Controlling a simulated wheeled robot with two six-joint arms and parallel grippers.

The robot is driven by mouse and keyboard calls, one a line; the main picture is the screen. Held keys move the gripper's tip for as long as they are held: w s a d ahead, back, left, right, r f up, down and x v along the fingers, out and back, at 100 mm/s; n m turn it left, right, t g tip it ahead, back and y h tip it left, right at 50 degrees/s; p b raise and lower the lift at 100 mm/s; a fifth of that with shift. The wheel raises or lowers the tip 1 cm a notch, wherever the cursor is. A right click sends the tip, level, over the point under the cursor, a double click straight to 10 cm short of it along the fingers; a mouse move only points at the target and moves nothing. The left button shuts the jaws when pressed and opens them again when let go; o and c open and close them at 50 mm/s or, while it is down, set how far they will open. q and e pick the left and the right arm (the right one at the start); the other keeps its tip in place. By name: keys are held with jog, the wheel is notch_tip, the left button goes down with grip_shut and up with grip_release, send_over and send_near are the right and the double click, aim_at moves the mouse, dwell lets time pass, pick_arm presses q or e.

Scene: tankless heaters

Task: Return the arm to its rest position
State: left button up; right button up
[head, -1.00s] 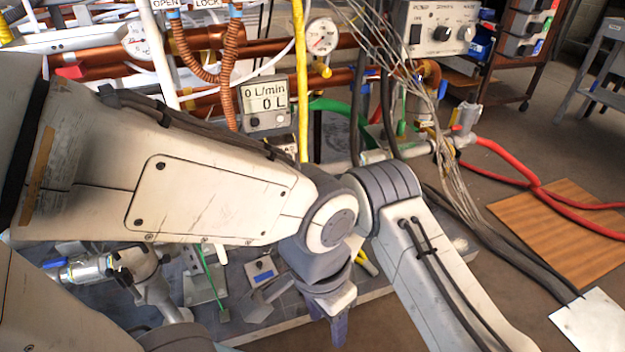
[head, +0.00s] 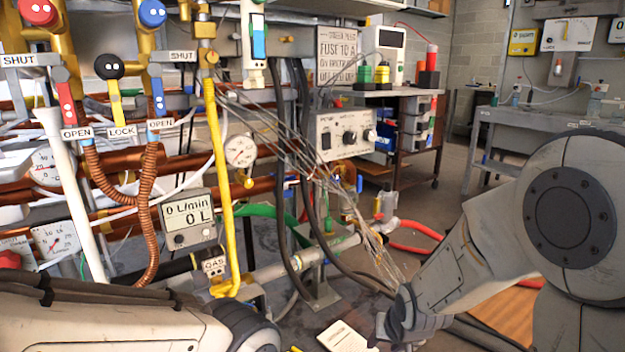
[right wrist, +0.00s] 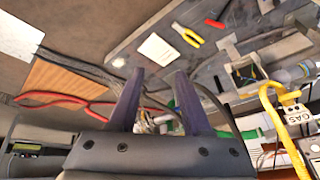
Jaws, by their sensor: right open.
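My right arm (head: 565,215) comes in from the right in the head view, bent at a large round joint. Its forearm slopes down and left to the right gripper (head: 392,325), low in the picture near a white card on the bench. In the right wrist view, the right gripper (right wrist: 160,72) has its two dark fingers apart with nothing held between them. Links of my left arm (head: 110,325) cross the bottom left of the head view; the left gripper is out of view.
A rig of copper pipes, coloured valves and a flow meter (head: 188,218) fills the left. A grey control box (head: 345,134) and loose wires stand behind my right gripper. The white card (head: 345,335) lies below. Red hoses and a wooden board (head: 500,315) are on the floor.

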jog(key=s+d+n+g, duration=0.2)
jog(key=s+d, duration=0.2)
jog(key=s, duration=0.5)
jog(key=s+a+r+n+g+p, duration=0.3)
jog(key=s+a+r+n+p, duration=0.3)
jog(key=s+a+r, duration=0.75)
notch_tip(320, 180, up, 35)
jog(key=n+p, duration=0.1)
jog(key=p, duration=3.4)
jog(key=shift+s+f+p, duration=0.15)
jog(key=shift+s+p, duration=0.15)
jog(key=shift+s, duration=0.05)
jog(key=shift+a, duration=0.1)
